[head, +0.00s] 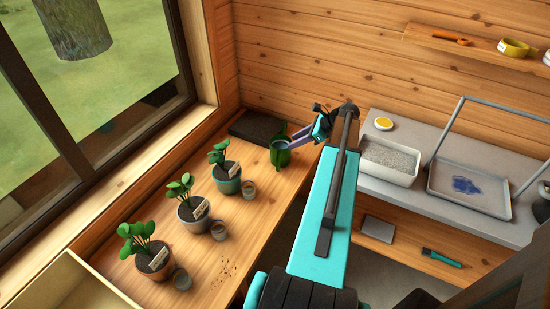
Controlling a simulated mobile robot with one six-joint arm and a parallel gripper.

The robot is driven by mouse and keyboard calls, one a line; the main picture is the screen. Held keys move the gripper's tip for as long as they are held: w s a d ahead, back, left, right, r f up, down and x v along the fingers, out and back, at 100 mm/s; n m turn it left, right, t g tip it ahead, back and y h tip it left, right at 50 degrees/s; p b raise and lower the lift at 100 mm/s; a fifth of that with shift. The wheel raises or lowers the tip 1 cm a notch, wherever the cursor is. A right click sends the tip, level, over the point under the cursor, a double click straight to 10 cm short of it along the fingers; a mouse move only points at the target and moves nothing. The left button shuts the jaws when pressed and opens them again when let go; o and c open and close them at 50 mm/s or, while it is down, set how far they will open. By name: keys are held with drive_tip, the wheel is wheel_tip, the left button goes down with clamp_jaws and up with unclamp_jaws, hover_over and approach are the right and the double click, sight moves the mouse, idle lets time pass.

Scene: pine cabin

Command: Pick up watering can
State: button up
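A green watering can (280,155) stands near the far end of the wooden bench, in front of a dark flat tray. My gripper (292,145) reaches in from the right, with its greyish-purple fingers at the can's upper right side. The fingertips overlap the can in this view. I cannot tell whether they touch it or have closed on it. The gap between the fingers is too small to make out.
Three potted plants (227,172) (193,213) (152,258) line the wooden bench (222,248) below the window, with small cups beside them. The dark tray (254,127) lies behind the can. A grey counter with a gravel-filled tray (389,160) stands at right.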

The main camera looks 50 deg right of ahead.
wheel_tip(320, 180, down, 10)
drive_tip(key=w+b, duration=0.1)
drive_tip(key=b, duration=0.8)
drive_tip(key=shift+f, duration=0.25)
drive_tip(key=shift+x, duration=4.15)
drive_tip(key=shift+x, duration=2.75)
clamp_jaws()
